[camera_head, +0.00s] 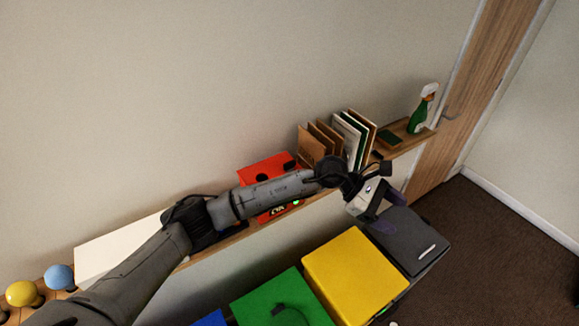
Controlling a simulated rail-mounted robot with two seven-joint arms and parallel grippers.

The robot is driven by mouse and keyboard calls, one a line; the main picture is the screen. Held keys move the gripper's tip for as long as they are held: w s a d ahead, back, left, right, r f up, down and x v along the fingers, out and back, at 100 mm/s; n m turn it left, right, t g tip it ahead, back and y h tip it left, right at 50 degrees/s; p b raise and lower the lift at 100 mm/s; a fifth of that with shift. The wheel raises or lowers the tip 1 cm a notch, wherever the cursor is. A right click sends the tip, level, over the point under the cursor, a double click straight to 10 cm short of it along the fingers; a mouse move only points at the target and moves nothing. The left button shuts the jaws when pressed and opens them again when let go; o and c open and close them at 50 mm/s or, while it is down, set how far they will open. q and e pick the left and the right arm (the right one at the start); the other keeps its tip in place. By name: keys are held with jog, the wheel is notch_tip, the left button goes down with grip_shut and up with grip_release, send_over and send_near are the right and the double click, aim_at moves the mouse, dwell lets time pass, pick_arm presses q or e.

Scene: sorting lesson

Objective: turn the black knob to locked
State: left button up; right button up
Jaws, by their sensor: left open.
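A red box (257,165) stands on the wall shelf, partly hidden behind my left forearm. Two dark round parts show on it, a left one (262,177) and a right one (289,165). I cannot tell whether either is the black knob, nor which way it is turned. My left arm reaches across from the lower left, in front of the box. My left gripper (390,213) is open, with its purple fingers to the right of the red box, near the dark grey case. Nothing shows between the fingers. My right gripper is out of view.
The shelf also holds files (349,140), a green spray bottle (419,115), a white panel (115,249), a yellow ball (22,293) and a blue ball (59,277). Below are yellow (355,275) and green (262,302) boxes and a dark grey case (412,240).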

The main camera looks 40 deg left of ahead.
pick_arm(q)
jog(key=w+a+m+g+y+b, duration=0.1)
jog(key=w+a+m+y, duration=0.15)
jog(key=a, duration=0.25)
jog(key=w+a+m+y, duration=0.1)
jog(key=a+y, duration=0.2)
jog(key=a, duration=0.3)
notch_tip(320, 180, up, 9)
jog(key=g+y+b, duration=0.1)
jog(key=g+y, duration=0.1)
jog(key=y, duration=0.6)
send_over(290, 162)
notch_tip(290, 162, down, 12)
jog(key=p, duration=0.2)
jog(key=shift+p, duration=0.3)
jog(key=shift+f, duration=0.7)
jog(key=shift+c, duration=0.2)
jog(key=c, duration=0.9)
